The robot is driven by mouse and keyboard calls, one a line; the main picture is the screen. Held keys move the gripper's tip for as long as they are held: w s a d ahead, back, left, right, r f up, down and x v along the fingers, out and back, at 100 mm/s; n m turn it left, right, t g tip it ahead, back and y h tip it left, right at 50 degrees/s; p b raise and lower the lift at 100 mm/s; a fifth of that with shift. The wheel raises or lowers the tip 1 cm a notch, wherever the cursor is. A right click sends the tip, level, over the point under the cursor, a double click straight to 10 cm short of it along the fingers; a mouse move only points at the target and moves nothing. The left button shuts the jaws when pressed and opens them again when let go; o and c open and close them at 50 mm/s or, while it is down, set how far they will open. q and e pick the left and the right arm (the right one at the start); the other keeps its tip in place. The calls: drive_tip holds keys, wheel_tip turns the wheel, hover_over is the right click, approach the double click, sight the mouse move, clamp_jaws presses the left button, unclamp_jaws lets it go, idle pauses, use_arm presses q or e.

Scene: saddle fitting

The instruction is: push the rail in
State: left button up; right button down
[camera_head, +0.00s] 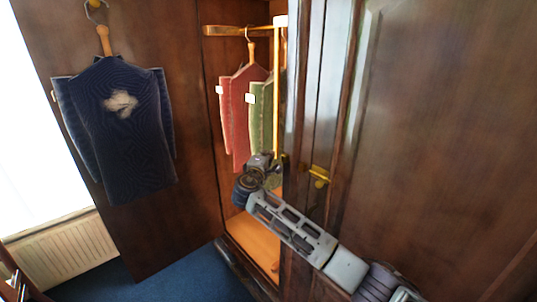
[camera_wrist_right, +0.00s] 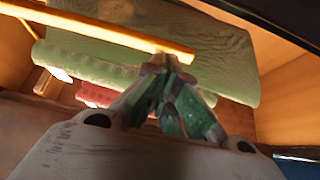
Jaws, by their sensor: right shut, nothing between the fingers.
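The golden rail (camera_head: 232,31) runs across the top of the open wardrobe, with a red garment (camera_head: 238,115) and a green garment (camera_head: 262,115) hanging under it. My right gripper (camera_head: 262,163) is in the wardrobe opening, low in front of the garments. It is shut and empty. In the right wrist view its fingertips (camera_wrist_right: 170,62) meet at the near end of a golden bar (camera_wrist_right: 100,28). They touch it or lie just in front of it; I cannot tell which. The green garment (camera_wrist_right: 215,55) is behind them. My left gripper is not in view.
A thin upright golden bar (camera_head: 277,85) stands at the right of the opening. A closed dark door (camera_head: 430,120) with a brass latch (camera_head: 319,174) is right of it. The open left door (camera_head: 195,215) carries a navy garment (camera_head: 120,130). Blue carpet (camera_head: 180,280) lies clear below.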

drive_tip(key=a+v, duration=0.1)
drive_tip(key=v, duration=0.8)
drive_tip(key=shift+f, duration=0.2)
